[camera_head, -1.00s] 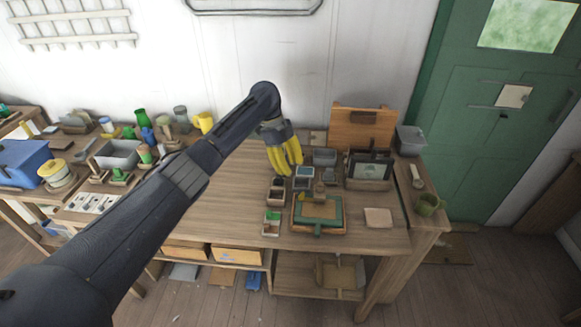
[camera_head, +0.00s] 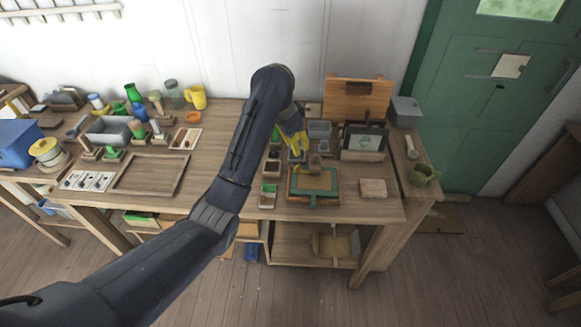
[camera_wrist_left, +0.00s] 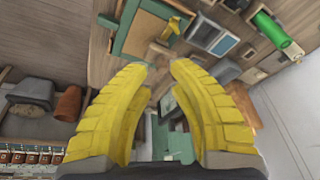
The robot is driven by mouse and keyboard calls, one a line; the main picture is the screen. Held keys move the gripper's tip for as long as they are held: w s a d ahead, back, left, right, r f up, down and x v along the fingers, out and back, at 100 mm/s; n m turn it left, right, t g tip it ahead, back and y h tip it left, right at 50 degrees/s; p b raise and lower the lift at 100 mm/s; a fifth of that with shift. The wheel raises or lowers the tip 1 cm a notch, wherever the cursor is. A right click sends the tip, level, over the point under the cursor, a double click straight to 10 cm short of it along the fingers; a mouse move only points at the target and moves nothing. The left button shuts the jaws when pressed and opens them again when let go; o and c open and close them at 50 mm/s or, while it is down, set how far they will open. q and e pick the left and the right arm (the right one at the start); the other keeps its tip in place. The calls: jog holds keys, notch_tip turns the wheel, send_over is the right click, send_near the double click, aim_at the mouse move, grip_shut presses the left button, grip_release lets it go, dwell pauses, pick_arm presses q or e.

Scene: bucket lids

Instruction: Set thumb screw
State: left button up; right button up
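My left gripper (camera_head: 295,147) reaches over the back of the workbench, its yellow fingers pointing down beside the small dark boxes. In the left wrist view the gripper (camera_wrist_left: 163,72) is open, with nothing between its fingers. A green-edged board with a wooden panel (camera_head: 315,184) lies in front of and to the right of the fingers; it also shows beyond the fingertips in the wrist view (camera_wrist_left: 128,42). A small tan knob-like piece (camera_head: 315,162) stands at its back edge. I cannot tell for sure whether this is the thumb screw. My right gripper is not in view.
A framed panel (camera_head: 363,142) and wooden holder (camera_head: 356,97) are behind right. A flat tan block (camera_head: 373,188) lies right. An empty wooden tray (camera_head: 150,174) lies left, with bare bench beside it.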

pick_arm(q)
jog(key=s+a+r+n+t, duration=0.1)
jog(key=a+n, duration=0.2)
jog(key=n, duration=0.2)
send_near(296, 167)
jog(key=shift+t, duration=0.4)
jog(key=x, duration=1)
jog(key=shift+s+f, duration=0.1)
jog(key=shift+s, duration=0.2)
grip_shut()
